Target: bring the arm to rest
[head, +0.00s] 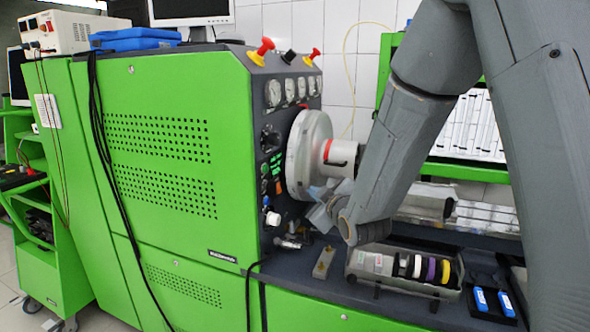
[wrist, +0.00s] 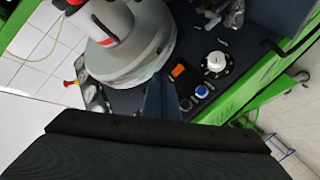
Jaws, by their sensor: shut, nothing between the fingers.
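My grey arm (head: 400,140) comes down from the upper right in the head view and bends at its wrist above the dark bench. My gripper (head: 318,210) points left toward the front panel of the green test bench, just below the large pale disc (head: 303,155). I cannot tell from this view how close the fingertips are to the panel. In the wrist view my gripper (wrist: 158,85) is shut with its fingers together and empty. The same pale disc (wrist: 130,45) shows left of the fingers, and the panel's knobs are to their right.
The green test bench (head: 165,160) has gauges and red and yellow knobs (head: 262,50). A tray (head: 405,287) with coloured rings stands below my wrist. Blue items (head: 481,299) lie right of it. A white dial (wrist: 215,62) and a blue knob (wrist: 202,91) are near the fingers.

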